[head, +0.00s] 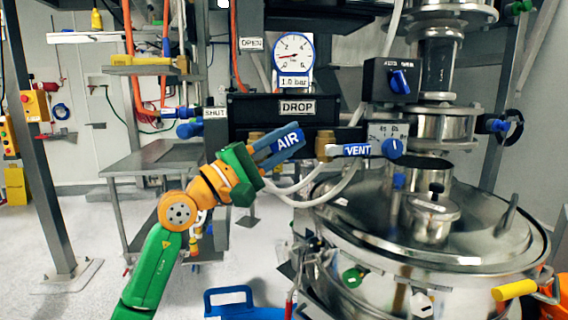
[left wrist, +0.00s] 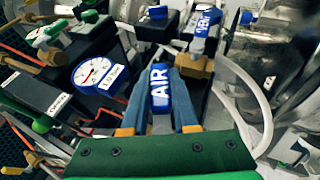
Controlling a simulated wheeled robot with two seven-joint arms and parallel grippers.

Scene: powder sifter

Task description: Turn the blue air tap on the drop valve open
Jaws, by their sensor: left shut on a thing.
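The blue air tap (head: 286,143) with white AIR lettering is on the front of the black DROP valve box (head: 240,110). In the head view it slants up to the right. My left gripper (head: 284,148) is shut on the tap. In the left wrist view the blue AIR handle (left wrist: 159,86) lies between the two fingers of my left gripper (left wrist: 162,100). The fingers hide part of the tap's base and pivot. A SHUT plate (head: 215,113) is at the box's left and an OPEN plate (head: 251,44) above. My right gripper is out of view.
The blue VENT tap (head: 357,150) lies level just right of the air tap; it also shows in the left wrist view (left wrist: 207,22). A pressure gauge (head: 293,54) stands above the box. Pale hoses (head: 330,197) hang below. The steel sifter vessel (head: 430,235) fills the right.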

